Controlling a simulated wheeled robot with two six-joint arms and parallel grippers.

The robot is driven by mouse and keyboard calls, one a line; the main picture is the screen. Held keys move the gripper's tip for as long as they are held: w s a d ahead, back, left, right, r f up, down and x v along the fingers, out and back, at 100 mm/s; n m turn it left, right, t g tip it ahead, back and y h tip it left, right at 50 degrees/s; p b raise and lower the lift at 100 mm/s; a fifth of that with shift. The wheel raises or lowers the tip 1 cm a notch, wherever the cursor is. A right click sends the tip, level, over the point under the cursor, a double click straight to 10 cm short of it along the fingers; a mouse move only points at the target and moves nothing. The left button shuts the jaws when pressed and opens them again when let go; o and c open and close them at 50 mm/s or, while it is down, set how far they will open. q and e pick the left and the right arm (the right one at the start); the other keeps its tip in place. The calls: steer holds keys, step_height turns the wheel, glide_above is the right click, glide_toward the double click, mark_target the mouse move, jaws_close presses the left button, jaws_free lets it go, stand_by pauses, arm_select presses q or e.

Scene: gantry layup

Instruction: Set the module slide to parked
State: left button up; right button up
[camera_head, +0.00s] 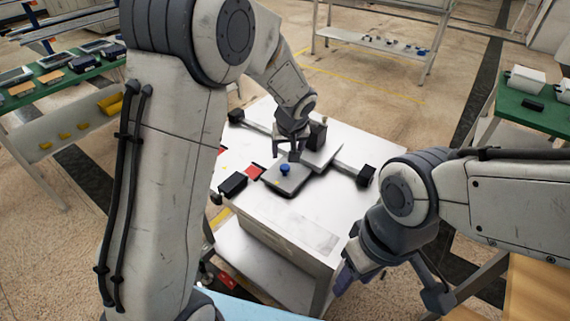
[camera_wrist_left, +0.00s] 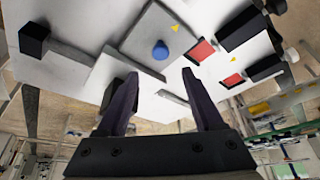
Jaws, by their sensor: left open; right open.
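The module slide shows as a grey plate (camera_head: 276,181) with a blue knob (camera_head: 285,169) on the white bench. In the left wrist view the plate (camera_wrist_left: 139,34) and knob (camera_wrist_left: 160,51) lie beyond the fingertips. A grey rail (camera_head: 342,166) runs across the bench to a black end block (camera_head: 366,175). My left gripper (camera_head: 288,149) is open above the bench, just behind the knob in the head view. Its two fingers (camera_wrist_left: 160,85) are spread and empty in the wrist view. My right gripper (camera_head: 352,277) is open and empty, off the bench's front right corner.
Red pads (camera_wrist_left: 201,51) and black blocks (camera_wrist_left: 238,29) sit beside the plate, with small yellow triangles near them. Another black end block (camera_head: 236,116) stands at the bench's far left. Green tables (camera_head: 62,72) stand left and right. The bench's front top is clear.

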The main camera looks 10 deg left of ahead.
mark_target(285, 166)
arm_select(q)
steer(key=x, duration=0.9)
steer(key=shift+f, duration=0.15)
steer(key=shift+c, duration=0.2)
jaws_close()
stand_by(0.9)
